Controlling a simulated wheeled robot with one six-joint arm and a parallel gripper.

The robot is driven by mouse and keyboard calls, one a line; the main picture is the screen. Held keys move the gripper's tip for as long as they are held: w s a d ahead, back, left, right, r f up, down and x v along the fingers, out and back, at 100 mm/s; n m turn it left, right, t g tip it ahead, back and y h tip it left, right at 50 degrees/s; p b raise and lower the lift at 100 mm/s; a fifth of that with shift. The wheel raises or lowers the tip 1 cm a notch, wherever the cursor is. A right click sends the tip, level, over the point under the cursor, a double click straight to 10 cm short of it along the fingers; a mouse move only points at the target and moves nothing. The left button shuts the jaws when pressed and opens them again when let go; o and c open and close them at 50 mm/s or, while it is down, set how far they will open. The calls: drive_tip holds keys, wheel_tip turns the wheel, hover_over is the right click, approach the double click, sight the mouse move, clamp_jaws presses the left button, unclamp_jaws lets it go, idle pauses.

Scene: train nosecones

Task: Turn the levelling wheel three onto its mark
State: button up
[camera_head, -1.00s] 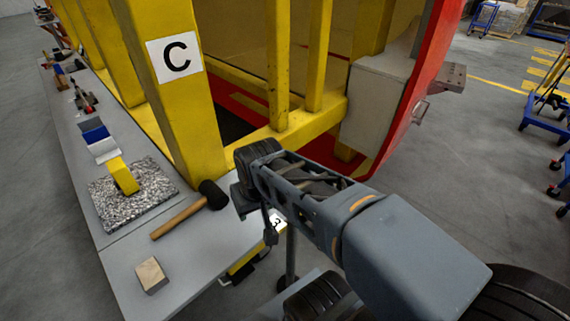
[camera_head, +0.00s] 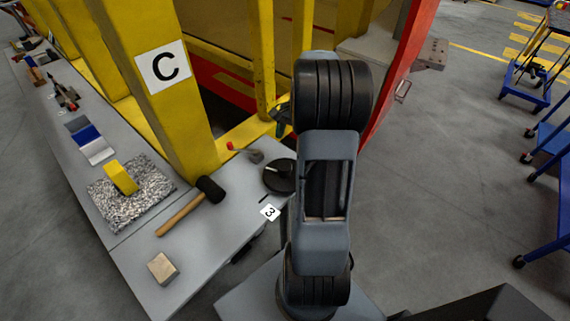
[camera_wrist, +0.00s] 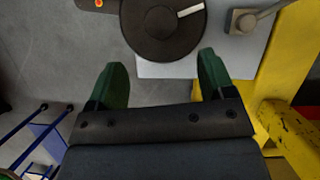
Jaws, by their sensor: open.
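The levelling wheel three (camera_head: 277,181) is a dark disc at the bench end, beside a white label "3" (camera_head: 270,212). My arm hides its right edge in the head view. A short black line (camera_head: 263,199) lies on the bench between the wheel and the label. In the wrist view the wheel (camera_wrist: 160,38) is cut by the top edge and bears a white stripe (camera_wrist: 190,10). My gripper (camera_wrist: 162,60) is open and empty, its two green fingers apart on either side below the wheel, with no visible contact. In the head view my arm mostly hides it.
A lever with a red knob (camera_head: 245,152) stands beside the wheel, near the yellow frame post (camera_head: 165,110). A mallet (camera_head: 190,207), a wooden block (camera_head: 162,268) and a speckled mat (camera_head: 103,197) lie on the bench (camera_head: 215,240). Blue carts stand at the right.

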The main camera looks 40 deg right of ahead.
sight(285, 165)
drive_tip(key=p+x, duration=0.1)
drive_tip(key=x, duration=0.9)
drive_tip(key=shift+f, duration=0.3)
drive_tip(key=c, duration=1.3)
drive_tip(key=shift+n, duration=0.3)
drive_tip(key=n+g+h, duration=0.1)
drive_tip(key=n, duration=0.2)
drive_tip(key=n+g, duration=0.1)
drive_tip(key=n, duration=0.2)
drive_tip(key=shift+h, duration=0.4)
drive_tip(key=n+h, duration=0.1)
drive_tip(key=n, duration=0.2)
drive_tip(key=n+g+h+b, duration=0.1)
drive_tip(key=n, duration=0.3)
drive_tip(key=shift+r, duration=0.1)
drive_tip(key=shift+h, duration=0.3)
